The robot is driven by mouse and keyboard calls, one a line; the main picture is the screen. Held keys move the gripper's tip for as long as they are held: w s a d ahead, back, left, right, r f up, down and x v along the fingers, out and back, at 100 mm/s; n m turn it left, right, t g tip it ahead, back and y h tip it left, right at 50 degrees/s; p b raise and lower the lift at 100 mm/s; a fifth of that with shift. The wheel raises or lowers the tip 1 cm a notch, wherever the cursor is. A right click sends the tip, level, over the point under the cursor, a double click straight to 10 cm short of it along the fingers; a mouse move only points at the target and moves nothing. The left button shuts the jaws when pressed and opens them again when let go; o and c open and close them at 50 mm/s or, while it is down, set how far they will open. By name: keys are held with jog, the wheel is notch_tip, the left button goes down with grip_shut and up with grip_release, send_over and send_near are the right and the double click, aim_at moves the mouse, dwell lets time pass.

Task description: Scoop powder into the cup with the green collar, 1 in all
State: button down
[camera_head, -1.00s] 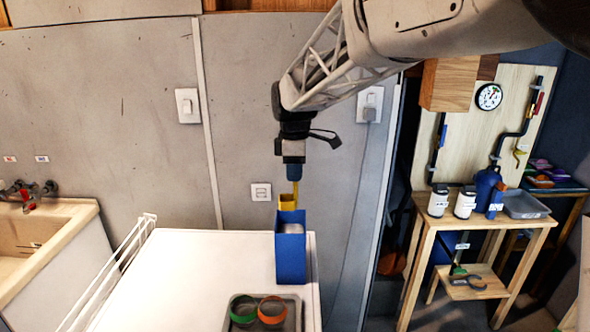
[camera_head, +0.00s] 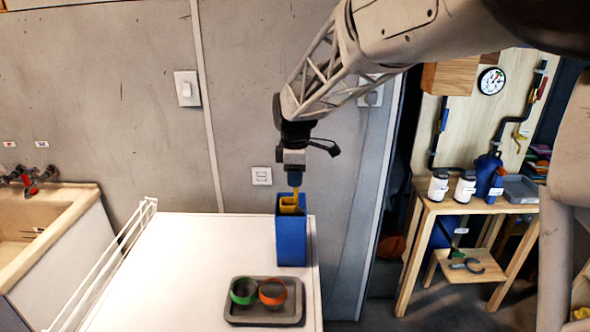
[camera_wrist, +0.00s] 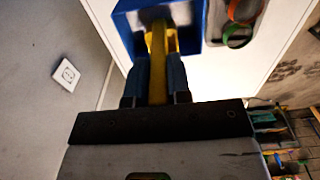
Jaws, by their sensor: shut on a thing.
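A tall blue box (camera_head: 291,240), open at the top, stands on the white table top. My gripper (camera_head: 295,180) is above it, shut on a yellow scoop (camera_head: 290,203) whose lower part is at or inside the box's mouth. In the wrist view, my gripper (camera_wrist: 156,80) holds the scoop's yellow handle (camera_wrist: 158,65) over the blue box (camera_wrist: 205,30). The powder cannot be made out clearly. The cup with the green collar (camera_head: 243,291) stands in a grey tray, left of a cup with an orange collar (camera_head: 272,292). Both are apart from my gripper.
The grey tray (camera_head: 262,320) sits near the table's front. The white table top (camera_head: 190,260) is clear to the left. A white rail (camera_head: 110,262) runs along its left side, beside a sink (camera_head: 20,235). A wooden stand with bottles (camera_head: 465,185) is at right.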

aim_at(295, 197)
jog(key=shift+f, duration=2.15)
jog(key=shift+f, duration=1.25)
jog(key=shift+r, duration=0.15)
dwell(0.4)
jog(key=shift+r, duration=6.9)
jog(key=shift+s+f, duration=0.1)
jog(key=s+a+f+n, duration=0.5)
jog(key=s+n, duration=0.2)
jog(key=s+a+f+n, duration=0.5)
jog(key=s+n, duration=0.1)
jog(key=s, duration=0.2)
jog(key=shift+f+n, duration=0.2)
jog(key=shift+n, duration=0.2)
